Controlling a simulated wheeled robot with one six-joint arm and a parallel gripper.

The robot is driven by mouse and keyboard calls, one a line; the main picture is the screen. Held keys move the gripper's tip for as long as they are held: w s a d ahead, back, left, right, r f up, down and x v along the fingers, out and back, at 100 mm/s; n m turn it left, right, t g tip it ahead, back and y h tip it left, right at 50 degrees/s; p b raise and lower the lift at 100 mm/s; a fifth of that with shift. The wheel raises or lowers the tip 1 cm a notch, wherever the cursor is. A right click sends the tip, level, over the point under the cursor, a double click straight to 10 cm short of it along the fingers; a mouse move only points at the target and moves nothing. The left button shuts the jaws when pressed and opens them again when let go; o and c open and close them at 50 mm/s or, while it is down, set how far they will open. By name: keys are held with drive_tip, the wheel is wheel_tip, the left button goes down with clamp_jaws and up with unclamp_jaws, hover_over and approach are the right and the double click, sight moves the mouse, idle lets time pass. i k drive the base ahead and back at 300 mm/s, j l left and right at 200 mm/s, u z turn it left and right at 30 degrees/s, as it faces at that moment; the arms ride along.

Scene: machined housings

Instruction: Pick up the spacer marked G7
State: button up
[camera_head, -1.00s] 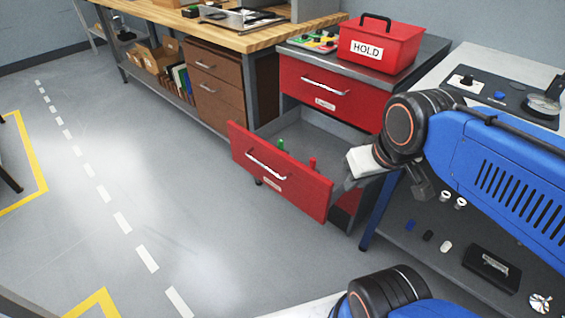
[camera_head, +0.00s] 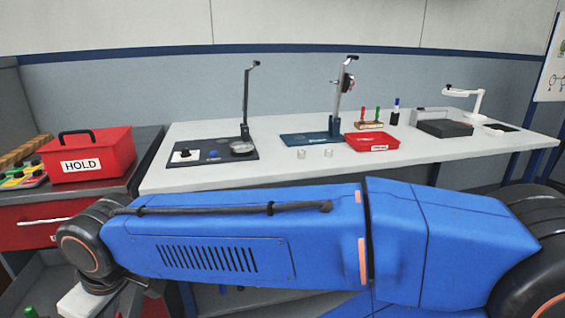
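I cannot read a G7 mark on anything in view. Two small pale ring-like parts, a left one (camera_head: 301,154) and a right one (camera_head: 328,152), stand on the white bench (camera_head: 210,178) in front of the blue-based stand; they may be spacers, but any marks are too small to read. My gripper (camera_head: 104,306) is at the lower left edge of the picture, low beside the red cabinet and well away from these parts. Its fingers are mostly cut off by the frame, so its opening is not shown.
My blue arm spans the foreground and hides the bench's front. A dial fixture (camera_head: 241,147), a blue-based stand (camera_head: 310,138), a red tray (camera_head: 372,142), a marker rack (camera_head: 369,125) and a dark box (camera_head: 445,128) occupy the bench. A red HOLD box (camera_head: 88,158) sits on the cabinet.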

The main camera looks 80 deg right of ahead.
sight(327, 152)
drive_tip(key=l+u, duration=0.2)
drive_tip(key=z, duration=0.45)
drive_tip(key=l+z, duration=0.15)
drive_tip(key=z, duration=0.8)
drive_tip(key=l+z, duration=0.1)
drive_tip(key=z, duration=0.4)
drive_tip(key=i+z, duration=0.1)
drive_tip(key=z, duration=0.35)
drive_tip(key=l+z, duration=0.1)
drive_tip(key=z, duration=0.35)
drive_tip(key=l, duration=0.75)
drive_tip(key=i+l, duration=0.1)
drive_tip(key=l, duration=0.7)
drive_tip(key=k+z, duration=0.05)
